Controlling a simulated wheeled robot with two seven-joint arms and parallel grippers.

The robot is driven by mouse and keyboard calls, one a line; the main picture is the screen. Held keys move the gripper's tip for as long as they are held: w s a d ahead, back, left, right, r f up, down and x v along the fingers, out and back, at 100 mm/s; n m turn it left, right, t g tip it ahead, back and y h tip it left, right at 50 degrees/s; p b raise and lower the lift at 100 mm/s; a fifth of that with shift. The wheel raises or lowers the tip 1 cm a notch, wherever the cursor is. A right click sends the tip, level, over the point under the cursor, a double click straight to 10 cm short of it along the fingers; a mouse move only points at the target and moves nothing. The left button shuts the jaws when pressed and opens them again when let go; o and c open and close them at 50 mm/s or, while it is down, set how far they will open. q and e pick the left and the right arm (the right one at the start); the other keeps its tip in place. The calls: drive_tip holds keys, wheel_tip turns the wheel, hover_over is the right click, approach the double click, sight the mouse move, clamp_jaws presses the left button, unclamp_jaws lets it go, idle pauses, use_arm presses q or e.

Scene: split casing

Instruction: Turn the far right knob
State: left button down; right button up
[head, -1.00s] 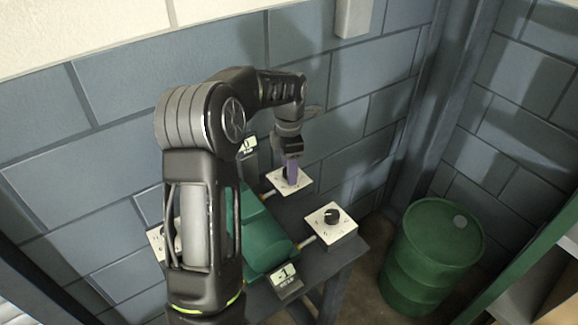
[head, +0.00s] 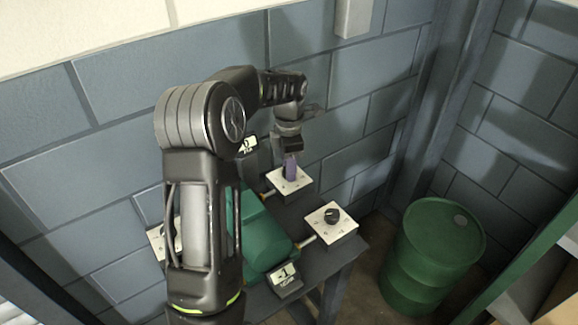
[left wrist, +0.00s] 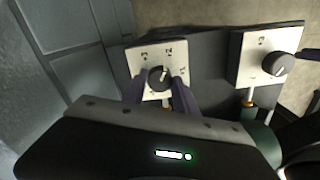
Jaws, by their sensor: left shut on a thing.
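The far right knob (left wrist: 158,78) is round and dark with a pale pointer line, on a white numbered dial box. In the head view its white plate (head: 303,184) shows at the back right of the table, and the knob itself is hidden. My left gripper (head: 290,177) reaches down onto it from above. In the left wrist view its purple fingers (left wrist: 158,92) stand on either side of the knob, shut on it. My right gripper is in neither view.
A second dial box with a dark knob (head: 331,215) sits nearer on the dark table (head: 345,256). A green rounded casing (head: 267,243) lies left of it. A small display (head: 285,273) reads -1. A green barrel (head: 432,258) stands right of the table.

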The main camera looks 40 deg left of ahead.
use_arm(q)
drive_tip(key=m, duration=1.1)
drive_tip(key=shift+m+b, duration=0.3)
drive_tip(key=shift+m, duration=0.1)
drive_tip(key=m, duration=0.6)
drive_tip(key=shift+w, duration=0.1)
drive_tip(key=m, duration=0.5)
drive_tip(key=shift+m, duration=0.4)
drive_tip(key=c, duration=1)
unclamp_jaws()
drive_tip(key=shift+o, duration=0.2)
